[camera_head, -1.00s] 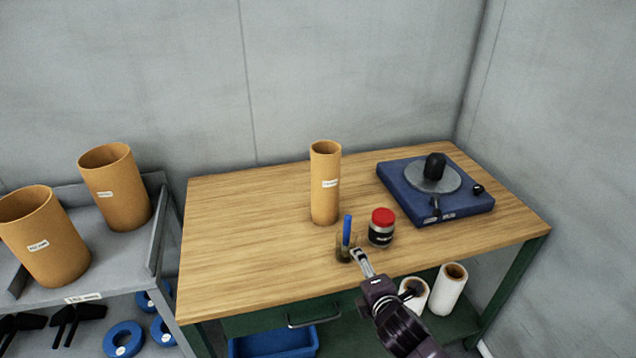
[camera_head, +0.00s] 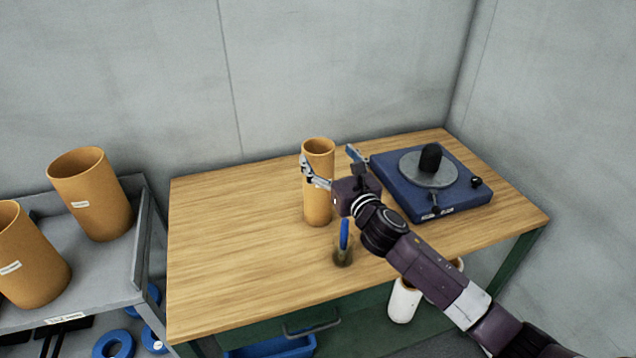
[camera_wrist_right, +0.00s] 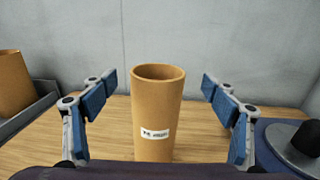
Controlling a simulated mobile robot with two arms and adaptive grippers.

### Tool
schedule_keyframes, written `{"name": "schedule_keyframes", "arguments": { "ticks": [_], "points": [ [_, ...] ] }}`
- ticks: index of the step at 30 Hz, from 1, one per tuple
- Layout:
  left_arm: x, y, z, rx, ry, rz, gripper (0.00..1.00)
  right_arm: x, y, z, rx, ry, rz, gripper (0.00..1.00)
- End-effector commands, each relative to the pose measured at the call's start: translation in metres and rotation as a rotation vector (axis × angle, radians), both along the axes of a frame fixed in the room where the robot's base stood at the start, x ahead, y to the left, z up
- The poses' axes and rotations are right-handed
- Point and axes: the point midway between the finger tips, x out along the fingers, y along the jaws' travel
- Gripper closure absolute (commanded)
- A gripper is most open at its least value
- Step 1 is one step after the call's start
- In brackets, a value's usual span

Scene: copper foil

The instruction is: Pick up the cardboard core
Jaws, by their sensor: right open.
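The cardboard core (camera_head: 319,205) is a tall tan tube with a small white label, standing upright on the wooden table. My right gripper (camera_head: 328,162) is at the core's upper part in the head view, its fingers spread. In the right wrist view the core (camera_wrist_right: 157,105) stands between the two blue-padded fingers of the right gripper (camera_wrist_right: 160,95), with a clear gap on each side. The right gripper is open and holds nothing. My left gripper is not in view.
A blue turntable device (camera_head: 428,200) stands right of the core. A small glass with a blue stick (camera_head: 343,245) stands in front of it. Larger tan tubes (camera_head: 92,195) sit on a grey cart (camera_head: 125,262) at left. The table's left part (camera_head: 225,250) is clear.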

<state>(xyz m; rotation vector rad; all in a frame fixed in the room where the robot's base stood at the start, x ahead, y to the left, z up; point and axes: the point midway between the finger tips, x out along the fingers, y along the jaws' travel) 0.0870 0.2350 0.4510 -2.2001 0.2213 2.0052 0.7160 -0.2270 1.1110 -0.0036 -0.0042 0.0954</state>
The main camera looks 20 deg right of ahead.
Motion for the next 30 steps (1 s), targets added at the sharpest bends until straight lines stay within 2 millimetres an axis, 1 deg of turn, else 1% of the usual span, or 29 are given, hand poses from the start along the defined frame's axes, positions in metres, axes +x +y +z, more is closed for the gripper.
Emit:
{"name": "schedule_keyframes", "arguments": {
  "ticks": [3,5,11,15,19,26,30],
  "points": [
    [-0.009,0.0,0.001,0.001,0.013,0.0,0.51,0.006,0.001,-0.001,0.003,0.0,-0.001,0.2],
    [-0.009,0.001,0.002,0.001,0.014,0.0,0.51,0.011,0.002,-0.004,0.004,0.002,-0.002,0.2],
    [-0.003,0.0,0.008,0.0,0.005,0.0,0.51,0.034,0.007,-0.014,0.008,0.003,-0.002,0.2],
    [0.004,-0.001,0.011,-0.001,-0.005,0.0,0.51,0.048,0.008,-0.013,0.004,0.001,-0.002,0.2],
    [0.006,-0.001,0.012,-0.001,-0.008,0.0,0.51,0.053,0.009,-0.014,0.004,0.001,0.0,0.2],
    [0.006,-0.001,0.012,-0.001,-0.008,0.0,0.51,0.053,0.008,-0.015,0.003,0.001,0.0,0.2],
    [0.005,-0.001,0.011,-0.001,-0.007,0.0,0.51,0.053,0.008,-0.015,0.003,0.001,0.0,0.36]
  ]
}}
